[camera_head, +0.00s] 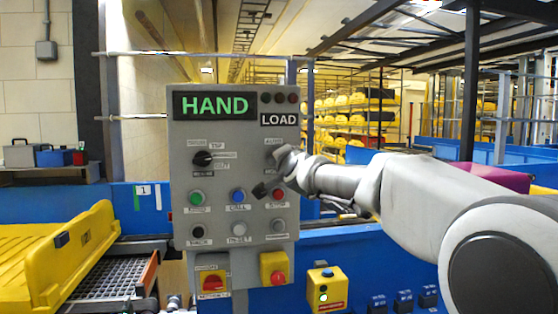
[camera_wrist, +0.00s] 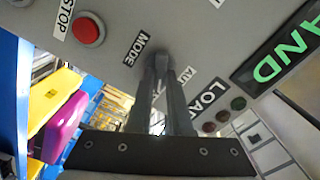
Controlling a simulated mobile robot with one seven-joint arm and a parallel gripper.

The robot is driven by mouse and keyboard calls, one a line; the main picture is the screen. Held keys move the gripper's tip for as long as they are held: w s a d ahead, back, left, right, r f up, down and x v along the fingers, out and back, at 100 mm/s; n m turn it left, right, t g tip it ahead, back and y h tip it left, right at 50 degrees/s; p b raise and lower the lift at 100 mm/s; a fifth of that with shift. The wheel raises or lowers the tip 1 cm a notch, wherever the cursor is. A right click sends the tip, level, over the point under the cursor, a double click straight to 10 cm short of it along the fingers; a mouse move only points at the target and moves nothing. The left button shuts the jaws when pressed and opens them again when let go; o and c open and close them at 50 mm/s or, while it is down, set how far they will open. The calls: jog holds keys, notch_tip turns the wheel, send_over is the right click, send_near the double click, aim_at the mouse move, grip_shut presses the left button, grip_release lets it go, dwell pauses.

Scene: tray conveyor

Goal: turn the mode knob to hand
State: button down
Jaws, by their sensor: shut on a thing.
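The grey control panel (camera_head: 233,252) stands upright ahead of me. Its display (camera_head: 211,105) reads HAND in green, and it also shows in the wrist view (camera_wrist: 278,62). The mode knob (camera_wrist: 160,57) is dark and sits between the MODE label (camera_wrist: 138,48) and a partly covered label starting with AU (camera_wrist: 187,76). My gripper (camera_wrist: 161,73) is shut on the knob, with both fingers reaching up to the panel face. In the head view my gripper (camera_head: 277,160) covers the knob, so its pointer direction is hidden.
Another black selector (camera_head: 203,158) is on the panel's left. Below are a green button (camera_head: 197,197), a blue button (camera_head: 238,195) and a red STOP button (camera_wrist: 88,30) close to the mode knob. A LOAD sign (camera_head: 279,119) is above. A yellow tray (camera_head: 85,236) lies left.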

jog(key=c, duration=0.8)
grip_release()
jog(key=shift+c, duration=0.2)
jog(key=b+v, duration=1.2)
jog(key=v, duration=0.5)
jog(key=shift+s, duration=0.2)
